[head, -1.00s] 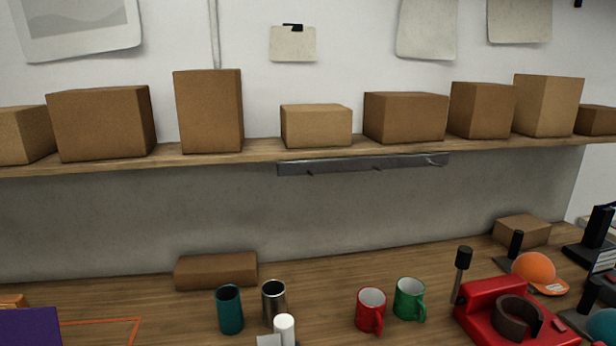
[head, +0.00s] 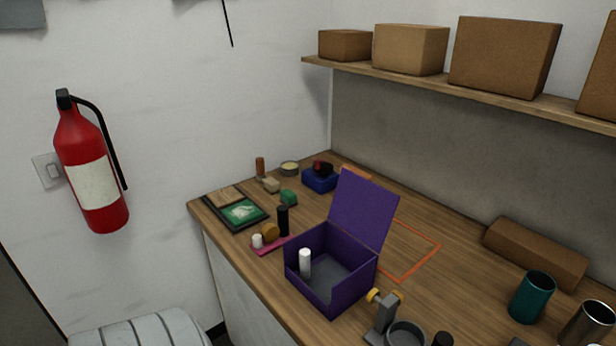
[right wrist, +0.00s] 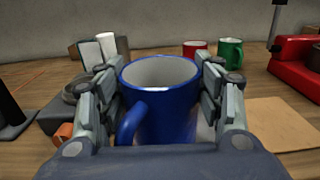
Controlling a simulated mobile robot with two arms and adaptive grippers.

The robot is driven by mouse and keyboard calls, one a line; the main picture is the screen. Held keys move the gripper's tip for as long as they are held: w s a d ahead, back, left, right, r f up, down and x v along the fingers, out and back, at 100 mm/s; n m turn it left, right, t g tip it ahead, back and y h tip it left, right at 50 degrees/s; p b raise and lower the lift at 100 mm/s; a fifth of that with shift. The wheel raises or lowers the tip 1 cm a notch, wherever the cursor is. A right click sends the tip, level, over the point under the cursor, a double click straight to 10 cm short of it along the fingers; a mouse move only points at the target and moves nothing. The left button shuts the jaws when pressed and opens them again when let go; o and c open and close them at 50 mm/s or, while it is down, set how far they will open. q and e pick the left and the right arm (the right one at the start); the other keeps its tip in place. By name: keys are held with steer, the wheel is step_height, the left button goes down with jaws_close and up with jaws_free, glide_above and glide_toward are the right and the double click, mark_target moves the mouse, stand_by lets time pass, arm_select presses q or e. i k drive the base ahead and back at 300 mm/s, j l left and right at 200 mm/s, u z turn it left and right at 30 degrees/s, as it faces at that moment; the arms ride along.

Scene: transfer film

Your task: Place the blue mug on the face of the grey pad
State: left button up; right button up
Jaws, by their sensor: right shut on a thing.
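The blue mug (right wrist: 165,112) is upright in the right wrist view, with its handle toward the lower left. My right gripper (right wrist: 161,75) is shut on it, with one finger on each side of its upper wall. Its base is hidden, so I cannot tell whether it touches anything below. I cannot make out the grey pad for sure in either current view. The head view shows neither the mug nor my grippers.
A red mug (right wrist: 194,48), a green mug (right wrist: 230,53) and a red machine (right wrist: 293,62) stand beyond the gripper. A flat tan square (right wrist: 268,123) lies to its right. An open purple box (head: 333,290) and a teal cup (head: 532,297) stand on the wooden counter.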

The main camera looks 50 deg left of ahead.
mark_target(334, 284)
steer(key=u, duration=1.2)
steer(key=l+u, duration=0.2)
steer(key=u, duration=0.2)
steer(key=l+u, duration=0.25)
steer(key=u, duration=0.15)
steer(key=l+u, duration=0.25)
steer(key=u, duration=0.15)
